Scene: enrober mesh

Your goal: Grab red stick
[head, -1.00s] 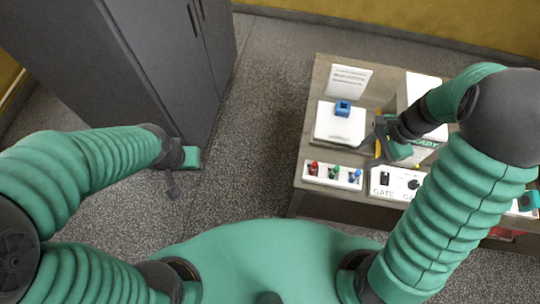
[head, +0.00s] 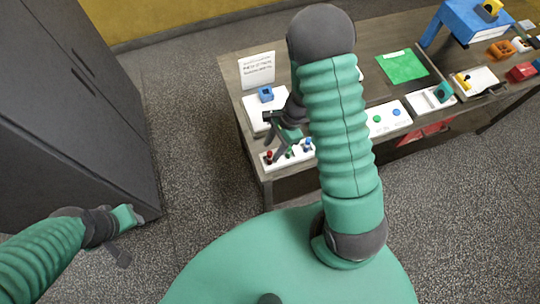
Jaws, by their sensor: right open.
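The red stick (head: 268,156) stands upright at the left end of a small white rack (head: 283,163) on the table's front left. A green stick and a blue stick (head: 308,145) stand to its right in the same rack. My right gripper (head: 271,138) is open and empty, with its fingers near the rack. One finger reaches down just right of the red stick in the picture; I cannot tell whether it touches. My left gripper (head: 124,236) hangs at the lower left, far from the table, and its jaw state is unclear.
Behind the rack are a white box with a blue block (head: 265,94) and a sign (head: 257,70). My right arm hides part of the table. Button panels (head: 388,118), a green mat (head: 402,66) and a blue stand (head: 466,20) lie right. A dark cabinet (head: 75,110) stands left.

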